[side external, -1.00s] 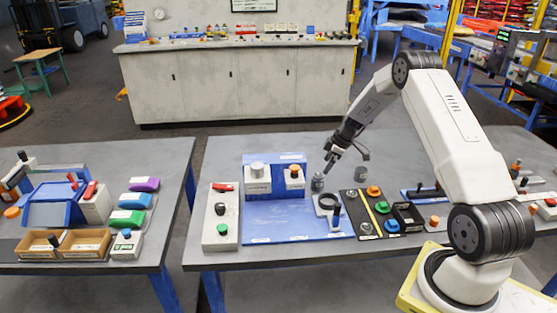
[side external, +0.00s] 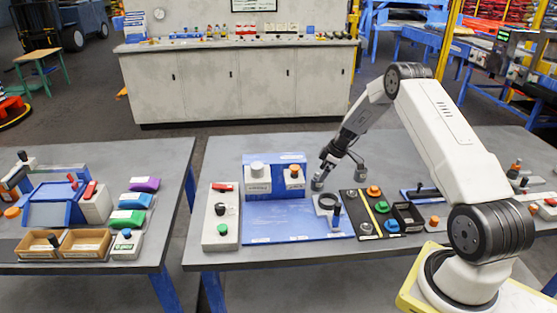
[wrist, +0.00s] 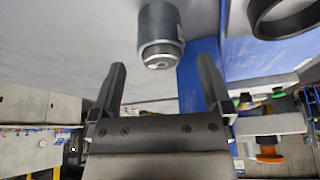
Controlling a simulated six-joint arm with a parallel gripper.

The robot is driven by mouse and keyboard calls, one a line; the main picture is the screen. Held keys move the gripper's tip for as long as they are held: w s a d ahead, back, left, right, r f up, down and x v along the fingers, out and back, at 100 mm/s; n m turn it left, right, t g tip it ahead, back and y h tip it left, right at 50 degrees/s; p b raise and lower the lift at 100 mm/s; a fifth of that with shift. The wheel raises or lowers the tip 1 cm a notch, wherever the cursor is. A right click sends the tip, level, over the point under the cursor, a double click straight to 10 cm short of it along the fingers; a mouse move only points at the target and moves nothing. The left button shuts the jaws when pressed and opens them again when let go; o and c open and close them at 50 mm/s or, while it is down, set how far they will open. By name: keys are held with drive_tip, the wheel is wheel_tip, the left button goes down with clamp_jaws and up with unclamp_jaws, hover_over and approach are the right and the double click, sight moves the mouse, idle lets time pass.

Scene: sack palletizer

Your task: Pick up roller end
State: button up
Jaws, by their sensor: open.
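A grey cylinder, the roller end by its look (wrist: 160,35), hangs in the upper middle of the wrist view, beyond and between my fingertips. In the side view a small grey cylinder (side external: 317,184) stands by the back right edge of the blue mat, and a similar one (side external: 361,174) stands to its right. My gripper (side external: 341,170) is low over the table at these two, its fingers spread. In the wrist view my gripper (wrist: 162,68) is open, with nothing held between the fingers. Whether a finger touches either cylinder cannot be told.
A black ring (side external: 328,200) sits on the blue mat (side external: 285,222). A black panel with coloured knobs (side external: 364,228) lies to the right. A blue fixture with white blocks (side external: 274,176) stands at the left. The table behind is clear.

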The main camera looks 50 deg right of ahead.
drive_tip(key=shift+x, duration=2.25)
clamp_jaws()
